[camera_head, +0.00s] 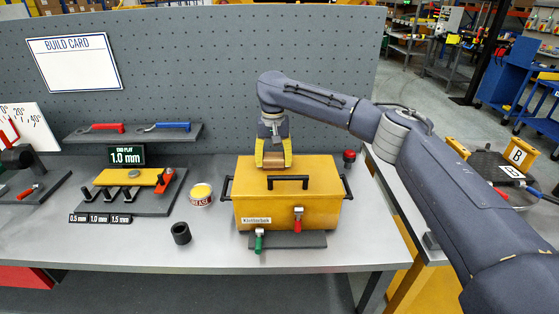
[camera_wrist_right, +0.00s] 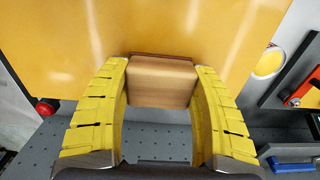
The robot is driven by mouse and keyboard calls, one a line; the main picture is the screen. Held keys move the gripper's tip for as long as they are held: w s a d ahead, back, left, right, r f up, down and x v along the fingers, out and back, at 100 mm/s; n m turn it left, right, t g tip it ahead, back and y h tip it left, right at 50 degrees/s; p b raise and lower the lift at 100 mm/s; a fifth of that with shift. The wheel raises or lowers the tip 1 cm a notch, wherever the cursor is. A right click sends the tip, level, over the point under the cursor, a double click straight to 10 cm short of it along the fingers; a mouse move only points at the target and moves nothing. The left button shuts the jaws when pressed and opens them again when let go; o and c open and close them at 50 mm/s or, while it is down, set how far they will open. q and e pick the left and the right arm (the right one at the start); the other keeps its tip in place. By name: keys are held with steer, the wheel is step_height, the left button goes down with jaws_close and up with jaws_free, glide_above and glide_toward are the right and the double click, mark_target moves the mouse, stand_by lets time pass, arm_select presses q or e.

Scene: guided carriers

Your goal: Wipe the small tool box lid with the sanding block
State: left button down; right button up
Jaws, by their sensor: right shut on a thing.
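The yellow tool box (camera_head: 260,208) stands closed on the bench, with a black top handle (camera_head: 288,179) and side handles. Its yellow lid (camera_head: 315,165) faces up and fills much of the right wrist view (camera_wrist_right: 160,25). My right gripper (camera_head: 273,160) reaches down at the back left of the lid, its yellow fingers shut on the wooden sanding block (camera_wrist_right: 162,82). The block also shows in the head view (camera_head: 271,161), at the lid's rear edge area; whether it touches the lid, I cannot tell. My left gripper is out of view.
Toggle clamps with a red handle (camera_head: 298,220) and a green handle (camera_head: 259,241) stand before the box. A grease tin (camera_head: 201,194) and black ring (camera_head: 181,233) lie to its left. A red knob (camera_head: 349,156) is behind right, a grey pegboard (camera_head: 220,60) behind. The bench's front left is clear.

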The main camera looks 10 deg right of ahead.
steer(key=shift+d+r, duration=0.15)
steer(key=shift+r, duration=3.9)
